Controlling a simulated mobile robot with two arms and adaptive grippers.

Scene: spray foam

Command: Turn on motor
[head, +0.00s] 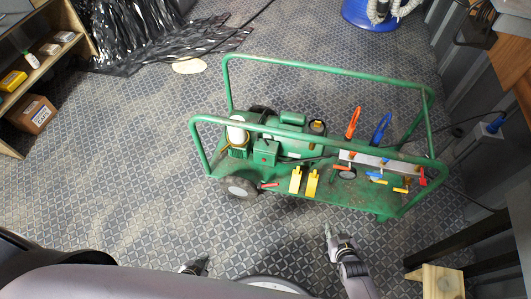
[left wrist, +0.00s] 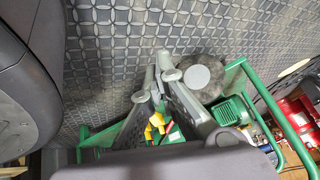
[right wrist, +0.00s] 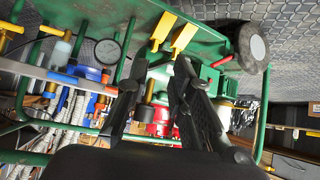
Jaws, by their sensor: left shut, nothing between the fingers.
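The green wheeled cart (head: 360,195) stands on the floor ahead, carrying a green motor (head: 290,138) and a green box (head: 266,152) with a small red spot on its face. The ribbed green motor also shows in the left wrist view (left wrist: 232,110). My left gripper (head: 199,265) is low in front of the cart, shut and empty, apart from it; its fingertips meet in the left wrist view (left wrist: 157,66). My right gripper (head: 328,232) is in front of the cart's near edge. Its fingers are apart with nothing held between them in the right wrist view (right wrist: 160,65).
Two yellow handles (head: 304,181), a red lever (head: 269,185) and a wheel (head: 238,188) are on the cart's near side. A silver manifold (head: 375,162) with coloured valves is at its right. Green rails surround the cart. A shelf (head: 65,45) stands left; open floor (head: 110,170) lies between.

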